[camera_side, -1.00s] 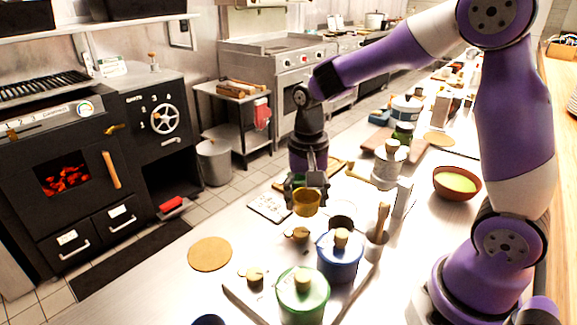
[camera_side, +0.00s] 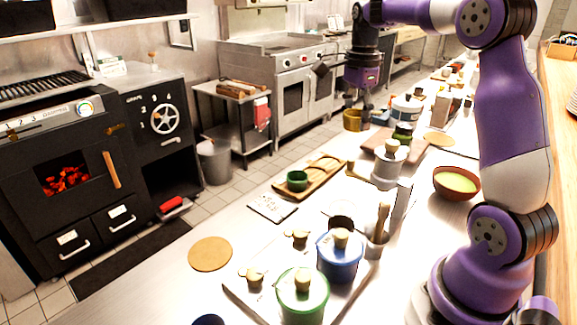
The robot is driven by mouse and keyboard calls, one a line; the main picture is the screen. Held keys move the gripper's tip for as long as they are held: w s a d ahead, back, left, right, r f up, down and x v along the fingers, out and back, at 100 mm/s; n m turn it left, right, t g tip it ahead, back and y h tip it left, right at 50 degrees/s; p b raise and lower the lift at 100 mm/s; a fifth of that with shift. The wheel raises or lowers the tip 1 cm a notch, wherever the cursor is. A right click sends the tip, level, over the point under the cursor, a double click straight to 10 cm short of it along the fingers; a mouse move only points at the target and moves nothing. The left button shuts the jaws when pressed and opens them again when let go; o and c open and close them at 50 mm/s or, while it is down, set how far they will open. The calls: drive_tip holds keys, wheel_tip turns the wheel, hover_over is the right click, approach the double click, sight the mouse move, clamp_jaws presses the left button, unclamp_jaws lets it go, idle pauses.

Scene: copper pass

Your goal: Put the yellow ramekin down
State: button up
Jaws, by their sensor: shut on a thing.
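The yellow ramekin (camera_side: 353,121) is a small mustard-coloured cup. My gripper (camera_side: 358,108) is shut on it and holds it in the air towards the back of the steel counter, left of the white pot with the blue band. The fingertips are small and dark in this view, so their exact hold on the rim is hard to see. A green ramekin (camera_side: 297,181) sits on a wooden board (camera_side: 322,171) with round recesses, near the counter's far edge.
A blue lidded pot (camera_side: 340,258) and a green lidded pot (camera_side: 302,297) stand in front. A round cork mat (camera_side: 210,254) lies at left. A brown bowl (camera_side: 457,183) stands at right. A white canister (camera_side: 389,166) stands mid-counter.

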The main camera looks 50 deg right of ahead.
drive_tip(key=s+d+r+m, duration=0.1)
drive_tip(key=s+d+m, duration=0.2)
drive_tip(key=d, duration=0.3)
wheel_tip(320, 180, down, 13)
drive_tip(key=shift+w+r, duration=0.1)
drive_tip(key=shift+f, duration=2.4)
drive_tip(key=shift+f, duration=0.2)
drive_tip(key=o, duration=0.9)
drive_tip(key=shift+r, duration=0.1)
